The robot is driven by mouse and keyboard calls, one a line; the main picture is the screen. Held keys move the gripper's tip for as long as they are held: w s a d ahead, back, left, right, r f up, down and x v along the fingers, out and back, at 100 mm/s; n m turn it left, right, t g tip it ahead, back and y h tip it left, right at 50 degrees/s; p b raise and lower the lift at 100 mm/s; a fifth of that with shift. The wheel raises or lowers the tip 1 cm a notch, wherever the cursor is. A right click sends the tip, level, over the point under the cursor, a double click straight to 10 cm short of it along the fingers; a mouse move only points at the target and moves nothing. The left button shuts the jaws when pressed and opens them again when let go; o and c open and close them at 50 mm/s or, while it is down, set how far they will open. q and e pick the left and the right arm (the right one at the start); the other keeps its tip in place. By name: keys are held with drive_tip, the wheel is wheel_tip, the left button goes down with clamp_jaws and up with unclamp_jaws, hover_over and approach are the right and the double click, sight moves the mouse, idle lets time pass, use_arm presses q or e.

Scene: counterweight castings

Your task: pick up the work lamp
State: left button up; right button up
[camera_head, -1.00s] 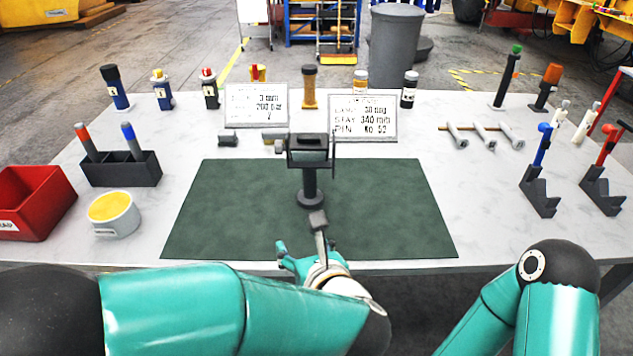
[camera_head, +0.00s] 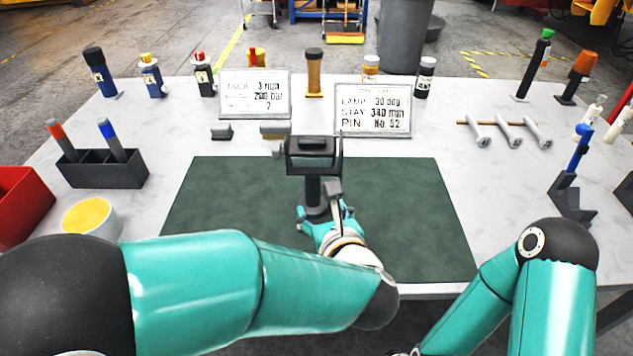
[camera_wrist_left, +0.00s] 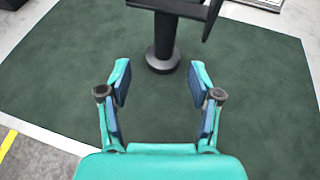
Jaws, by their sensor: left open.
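The work lamp (camera_head: 313,157) is black, with a boxy head on a short post and a round base, and stands upright on the green mat (camera_head: 407,205). In the left wrist view its post and base (camera_wrist_left: 163,55) show ahead of my fingers, and its head is cut off by the top edge. My left gripper (camera_head: 325,215) is low over the mat, just in front of the lamp's post. In the left wrist view my left gripper (camera_wrist_left: 160,85) is open and empty, its two fingers pointing to either side of the post, short of it. My right gripper is not in view.
Two printed cards (camera_head: 255,94) (camera_head: 372,110) stand behind the lamp. A black holder (camera_head: 103,170) with two tools, a yellow-topped tub (camera_head: 90,218) and a red bin (camera_head: 22,205) are on the left. Angled black stands (camera_head: 570,198) are on the right. The mat around the lamp is clear.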

sight(315, 191)
use_arm(q)
drive_tip(key=x, duration=0.6)
drive_tip(key=shift+w+f+p, duration=0.15)
drive_tip(key=shift+p, duration=0.25)
drive_tip(key=shift+w+f+p, duration=0.15)
drive_tip(key=shift+w+p, duration=0.15)
drive_tip(key=shift+w, duration=0.25)
drive_tip(key=x, duration=0.2)
drive_tip(key=p+x, duration=0.1)
drive_tip(key=x, duration=0.1)
drive_tip(key=shift+w+d+f, duration=0.1)
drive_tip(key=shift+d, duration=0.1)
clamp_jaws()
